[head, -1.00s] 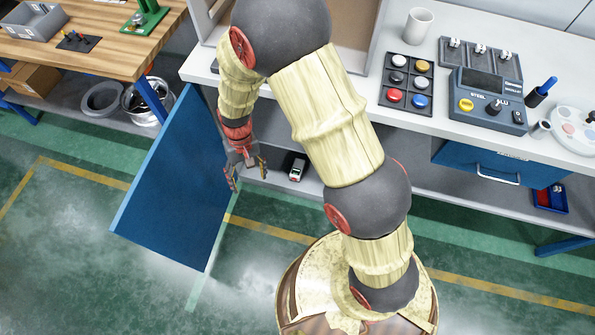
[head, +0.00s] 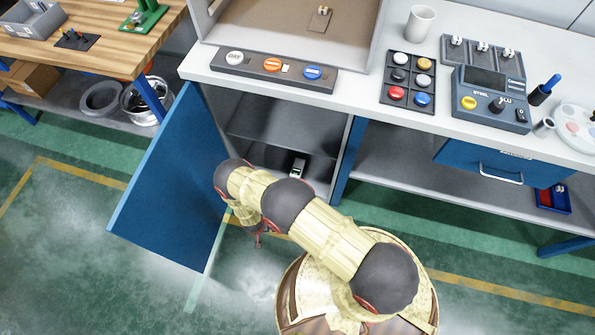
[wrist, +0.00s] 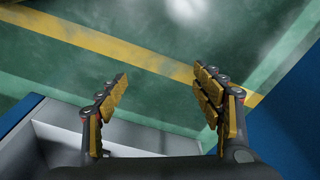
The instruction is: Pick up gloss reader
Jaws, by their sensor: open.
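A small white and dark device (head: 298,167), which may be the gloss reader, sits on the floor of the open cabinet (head: 262,116) under the bench in the head view. It is upright and nothing is touching it. My gripper (head: 258,239) is low in front of the cabinet, mostly hidden behind my arm. In the wrist view my gripper (wrist: 160,74) has its yellow-padded fingers spread wide, with only floor between them. The device does not show in the wrist view.
The blue cabinet door (head: 168,185) stands open to the left; its blue surface shows at the wrist view's right (wrist: 298,110). A shelf (head: 275,128) crosses the cabinet above the device. The bench top (head: 360,95) overhangs, carrying a button strip (head: 262,66).

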